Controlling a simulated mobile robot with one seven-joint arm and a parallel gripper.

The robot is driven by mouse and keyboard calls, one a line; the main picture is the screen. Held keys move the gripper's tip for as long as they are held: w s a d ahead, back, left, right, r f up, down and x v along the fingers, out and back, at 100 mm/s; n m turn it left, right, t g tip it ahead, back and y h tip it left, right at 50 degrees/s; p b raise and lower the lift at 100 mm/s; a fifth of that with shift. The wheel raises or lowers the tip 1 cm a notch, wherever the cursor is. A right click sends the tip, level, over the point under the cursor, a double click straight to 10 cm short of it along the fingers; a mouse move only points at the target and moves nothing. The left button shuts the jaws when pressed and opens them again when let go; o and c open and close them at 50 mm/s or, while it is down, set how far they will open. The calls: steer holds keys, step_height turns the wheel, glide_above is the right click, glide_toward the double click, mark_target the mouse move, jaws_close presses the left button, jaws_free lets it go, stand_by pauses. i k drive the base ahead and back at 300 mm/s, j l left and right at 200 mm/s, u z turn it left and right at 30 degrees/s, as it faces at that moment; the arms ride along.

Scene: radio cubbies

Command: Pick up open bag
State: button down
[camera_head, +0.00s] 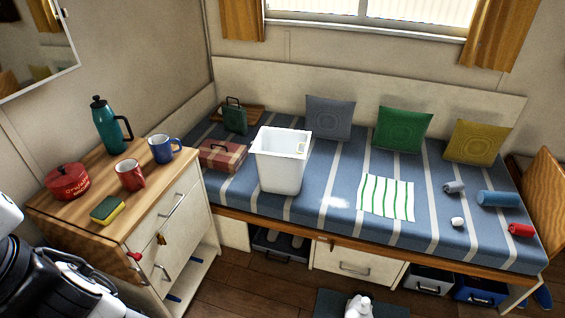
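No thing here is plainly an open bag. The nearest match is a dark green bag-like case (235,119) with a raised handle, standing upright at the back left of the striped bed; I cannot tell if its top is open. A tall white open-topped bin (281,172) stands upright on the bed in front of it and to the right. A reddish-brown case with a handle (222,156) lies on the bed to the left of the bin. Part of my arm shows at the lower left edge, but I cannot make out my gripper or its fingers.
A wooden-topped cabinet (185,226) at left carries a teal flask (108,131), red pot (67,181), red mug (130,175), blue mug (162,149) and sponge (108,209). Pillows, a striped cloth (386,197) and small rolls lie on the bed. Drawers and bins sit below.

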mark_target(282, 164)
steer(key=i+j+z, duration=0.35)
steer(key=i, duration=0.25)
steer(key=i+j+z, duration=0.35)
steer(key=i, duration=0.25)
steer(key=i+j+z, duration=0.35)
steer(key=i+j, duration=0.15)
